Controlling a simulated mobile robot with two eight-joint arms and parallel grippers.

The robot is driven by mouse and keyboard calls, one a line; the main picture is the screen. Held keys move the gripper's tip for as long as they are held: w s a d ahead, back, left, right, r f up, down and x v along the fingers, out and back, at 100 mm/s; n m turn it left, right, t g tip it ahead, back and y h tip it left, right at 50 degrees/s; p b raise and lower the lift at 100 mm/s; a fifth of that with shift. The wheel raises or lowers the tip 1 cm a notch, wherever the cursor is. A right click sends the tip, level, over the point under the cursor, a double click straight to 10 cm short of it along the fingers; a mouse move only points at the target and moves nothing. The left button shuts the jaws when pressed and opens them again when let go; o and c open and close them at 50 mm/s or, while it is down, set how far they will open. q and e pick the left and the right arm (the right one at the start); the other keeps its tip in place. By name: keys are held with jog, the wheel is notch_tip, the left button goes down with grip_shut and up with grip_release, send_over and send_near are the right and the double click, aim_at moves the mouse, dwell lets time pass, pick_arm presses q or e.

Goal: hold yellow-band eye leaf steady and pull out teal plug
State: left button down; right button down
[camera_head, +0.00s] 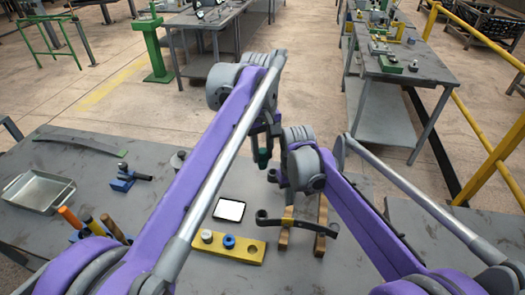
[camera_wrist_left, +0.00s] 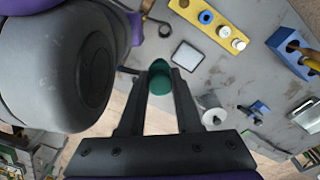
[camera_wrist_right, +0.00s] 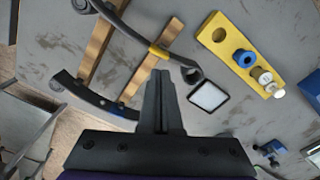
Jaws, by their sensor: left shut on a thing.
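The teal plug (camera_wrist_left: 160,80) is between the fingers of my left gripper (camera_wrist_left: 160,72), raised above the table; in the head view the plug (camera_head: 262,157) hangs below the left wrist. The dark curved eye leaf (camera_head: 306,224) lies across two wooden blocks; its eye (camera_head: 262,214) is at its left end. Its yellow band (camera_wrist_right: 158,52) and the eye (camera_wrist_right: 192,74) show in the right wrist view. The plug is apart from the eye. My right gripper (camera_wrist_right: 162,76) has its fingers together, with nothing seen between them, above and apart from the leaf.
A yellow block (camera_head: 230,246) with a blue ring and pale pieces lies left of the leaf. A white-faced pad (camera_head: 229,210) lies behind it. Another dark leaf (camera_wrist_right: 95,97) shows in the right wrist view. A metal tray (camera_head: 38,190) and a blue vise-like tool (camera_head: 124,183) stand further left.

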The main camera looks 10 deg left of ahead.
notch_tip(320, 180, up, 11)
dwell(0.3)
